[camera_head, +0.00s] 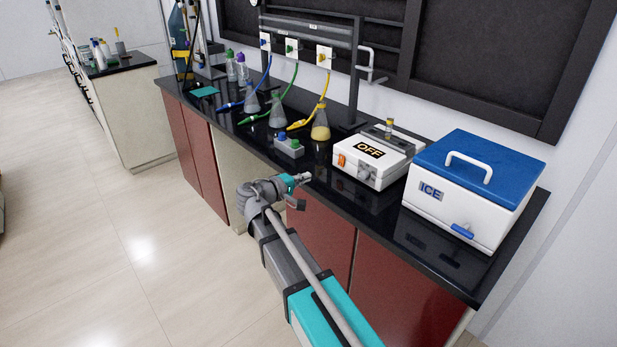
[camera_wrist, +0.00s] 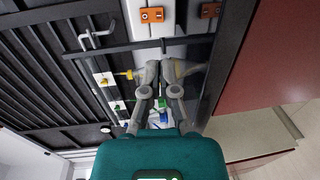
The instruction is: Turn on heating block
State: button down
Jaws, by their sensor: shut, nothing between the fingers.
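The heating block is a white box (camera_head: 370,172) on the black counter, with a black OFF label (camera_head: 369,150) on top and an orange switch (camera_head: 341,160) on its front. In the wrist view, the orange switch (camera_wrist: 152,14) is at the top edge, beyond my fingertips. A second orange shape (camera_wrist: 210,10) beside it looks like its reflection in the counter. My gripper (camera_head: 306,177) is in front of the counter edge, left of and apart from the block. Its fingers (camera_wrist: 160,72) are together and empty in the wrist view.
A blue-lidded ICE box (camera_head: 465,190) stands right of the block. A small grey box with coloured knobs (camera_head: 289,148) and a flask of yellow liquid (camera_head: 320,125) stand left of it. More flasks with hoses stand farther left. The floor (camera_head: 150,240) in front is clear.

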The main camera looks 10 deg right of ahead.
aim_at(340, 165)
jog(key=b+x, duration=0.1)
jog(key=x, duration=1.1)
jog(key=shift+w+d, duration=0.25)
jog(key=shift+d, duration=0.1)
jog(key=shift+b, duration=0.3)
jog(key=shift+d+f, duration=0.1)
jog(key=shift+d, duration=0.1)
jog(key=shift+a, duration=0.25)
jog(key=s+a+f+b, duration=0.1)
jog(key=s+a+b, duration=0.1)
jog(key=s+a, duration=0.6)
jog(key=a, duration=0.3)
jog(key=shift+f, duration=0.35)
